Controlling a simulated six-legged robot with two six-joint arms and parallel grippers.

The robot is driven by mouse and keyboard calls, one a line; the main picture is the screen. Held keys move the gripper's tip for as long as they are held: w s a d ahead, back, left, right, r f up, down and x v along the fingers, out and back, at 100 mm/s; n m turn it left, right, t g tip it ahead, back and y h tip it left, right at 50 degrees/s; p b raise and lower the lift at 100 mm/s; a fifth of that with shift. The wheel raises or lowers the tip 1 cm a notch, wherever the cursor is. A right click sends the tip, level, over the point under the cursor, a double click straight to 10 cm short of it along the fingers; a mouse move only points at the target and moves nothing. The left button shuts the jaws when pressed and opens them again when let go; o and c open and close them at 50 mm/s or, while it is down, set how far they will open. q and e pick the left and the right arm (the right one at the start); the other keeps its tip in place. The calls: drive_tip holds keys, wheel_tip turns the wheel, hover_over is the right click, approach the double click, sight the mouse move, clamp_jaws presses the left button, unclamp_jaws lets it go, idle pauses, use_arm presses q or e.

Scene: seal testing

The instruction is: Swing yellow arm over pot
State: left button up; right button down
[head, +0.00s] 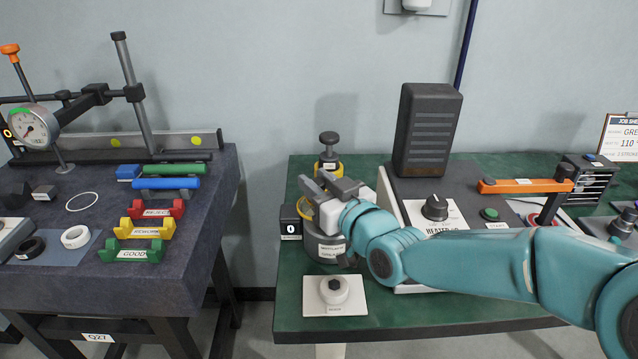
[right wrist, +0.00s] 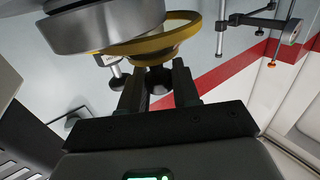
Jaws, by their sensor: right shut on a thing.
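The pot (head: 331,250) is a grey cylinder with a white label near the left end of the green bench, partly hidden by my right gripper. In the right wrist view, the grey pot (right wrist: 105,25) shows large at the top, beside a yellow rounded part (right wrist: 165,38) that I take for the yellow arm. Its yellow edge (head: 304,209) shows at the pot's left in the head view. My right gripper (head: 328,184) is over the pot. Its fingers (right wrist: 158,85) are closed around a small dark piece below the yellow part. The left gripper is out of view.
A black-knobbed post with a yellow band (head: 328,166) stands behind the gripper. A black box reading 0 (head: 290,222) is left of the pot. A white pad with a knob (head: 335,296) lies in front. The heater panel (head: 437,217) and an orange lever (head: 524,186) are to the right.

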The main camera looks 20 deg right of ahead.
drive_tip(key=shift+d+r, duration=0.1)
drive_tip(key=shift+r, duration=0.4)
drive_tip(key=c, duration=1)
unclamp_jaws()
drive_tip(key=shift+o, duration=0.5)
drive_tip(key=shift+f, duration=0.2)
drive_tip(key=s+d+b, duration=0.2)
drive_tip(key=s+d, duration=0.1)
drive_tip(key=s, duration=1.3)
